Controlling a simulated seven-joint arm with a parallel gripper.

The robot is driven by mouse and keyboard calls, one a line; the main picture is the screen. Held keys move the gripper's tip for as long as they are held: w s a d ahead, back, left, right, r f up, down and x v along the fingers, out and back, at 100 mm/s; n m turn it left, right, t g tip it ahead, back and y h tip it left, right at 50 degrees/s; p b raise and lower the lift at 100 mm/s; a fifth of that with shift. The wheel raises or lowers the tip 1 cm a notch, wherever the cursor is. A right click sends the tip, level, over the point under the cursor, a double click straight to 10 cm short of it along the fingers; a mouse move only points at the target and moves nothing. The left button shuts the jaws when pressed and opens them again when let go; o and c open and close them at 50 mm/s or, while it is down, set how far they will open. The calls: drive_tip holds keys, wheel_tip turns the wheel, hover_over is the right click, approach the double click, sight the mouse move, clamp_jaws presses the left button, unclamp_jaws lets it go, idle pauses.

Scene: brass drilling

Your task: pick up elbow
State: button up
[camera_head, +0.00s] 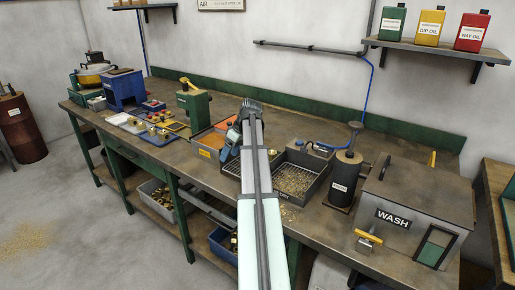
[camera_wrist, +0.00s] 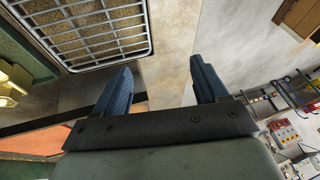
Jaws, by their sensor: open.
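My gripper (camera_wrist: 160,85) is open, with its two blue-padded fingers apart and nothing between them in the wrist view. In the head view part of my gripper (camera_head: 231,139) shows beside my arm, over the middle of the bench near the orange bin. Several small brass parts (camera_head: 157,132) lie among the pads on the left part of the bench. They are too small to tell which is the elbow. A brass-coloured part (camera_wrist: 10,88) shows at the left edge of the wrist view, outside the fingers. My arm hides part of the bench.
The orange bin (camera_head: 213,141) stands left of my arm. A dark tray of chips (camera_head: 313,169) and a dark cylinder (camera_head: 344,180) stand to the right, then the wash box (camera_head: 408,197). A green machine (camera_head: 194,106) is at left. A grate (camera_wrist: 90,30) shows in the wrist view.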

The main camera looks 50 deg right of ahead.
drive_tip(key=s+d+r+m+h, duration=0.1)
drive_tip(key=d+r+h, duration=0.15)
drive_tip(key=d, duration=0.85)
drive_tip(key=s+d+r+m+h, duration=0.1)
drive_tip(key=d+r, duration=0.3)
drive_tip(key=d, duration=0.7)
drive_tip(key=shift+y, duration=0.25)
drive_tip(key=x, duration=0.8)
drive_tip(key=shift+w+f, duration=0.15)
drive_tip(key=shift+w, duration=0.1)
drive_tip(key=shift+s+a+x, duration=0.1)
drive_tip(key=shift+x, duration=1.2)
drive_tip(key=shift+s+a+x, duration=0.1)
drive_tip(key=shift+a+x, duration=0.05)
drive_tip(key=shift+x, duration=1.15)
clamp_jaws()
drive_tip(key=shift+t, duration=0.3)
